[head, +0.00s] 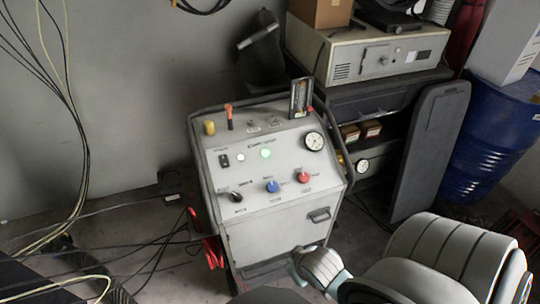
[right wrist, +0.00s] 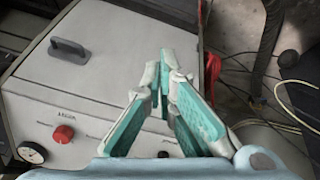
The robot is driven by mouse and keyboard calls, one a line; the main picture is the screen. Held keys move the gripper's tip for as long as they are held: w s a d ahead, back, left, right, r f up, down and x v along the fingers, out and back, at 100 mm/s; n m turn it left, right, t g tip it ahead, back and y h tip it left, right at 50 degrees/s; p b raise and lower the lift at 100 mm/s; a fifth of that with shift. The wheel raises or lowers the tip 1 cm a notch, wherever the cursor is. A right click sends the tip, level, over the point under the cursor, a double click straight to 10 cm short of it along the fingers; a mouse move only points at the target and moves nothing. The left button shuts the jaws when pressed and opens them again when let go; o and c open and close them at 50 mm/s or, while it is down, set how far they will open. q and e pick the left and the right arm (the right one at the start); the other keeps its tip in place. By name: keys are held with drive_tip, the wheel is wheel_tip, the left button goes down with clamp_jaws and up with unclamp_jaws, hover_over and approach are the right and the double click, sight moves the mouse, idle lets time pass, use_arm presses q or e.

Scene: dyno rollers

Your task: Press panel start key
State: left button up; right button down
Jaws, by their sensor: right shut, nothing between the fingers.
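The control panel (head: 268,165) is the sloped top of a grey wheeled cabinet in the head view. It bears a lit green round button (head: 266,153), a white round button (head: 240,157) and a small black rocker switch (head: 224,160). The labels are too small to read, so I cannot tell which one is the start key. My right gripper (right wrist: 163,60) has its teal fingers shut and empty in the right wrist view. In the head view its arm comes in from the lower right, low in front of the cabinet, apart from the buttons. My left gripper is out of view.
The panel also carries a black knob (head: 236,197), a blue knob (head: 271,186), a red knob (head: 304,177) and a gauge (head: 314,141). A handle (head: 319,215) sits on the cabinet front. Red cables (head: 213,252) hang at its left. A blue barrel (head: 493,145) stands far right.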

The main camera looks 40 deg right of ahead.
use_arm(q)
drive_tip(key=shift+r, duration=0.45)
use_arm(e)
drive_tip(key=w+d+r+m+t+h, duration=0.1)
drive_tip(key=w+d+r+t, duration=0.3)
drive_tip(key=w+r, duration=0.4)
drive_tip(key=w+d+r+m+t+h, duration=0.2)
drive_tip(key=w+d+r+t, duration=0.3)
drive_tip(key=w, duration=0.6)
wheel_tip(320, 180, up, 3)
drive_tip(key=shift+d+r+m+t, duration=0.15)
drive_tip(key=shift+d+m+t, duration=0.2)
drive_tip(key=shift+d, duration=0.85)
approach(265, 153)
drive_tip(key=w+d+r, duration=0.2)
drive_tip(key=w+r, duration=0.2)
drive_tip(key=w+f, duration=0.1)
drive_tip(key=w+d+f+b, duration=0.1)
drive_tip(key=f, duration=0.1)
drive_tip(key=shift+w+f+b, duration=0.1)
drive_tip(key=shift+b, duration=0.2)
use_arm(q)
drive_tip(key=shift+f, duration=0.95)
use_arm(e)
drive_tip(key=shift+w+f, duration=0.2)
drive_tip(key=shift+f, duration=0.1)
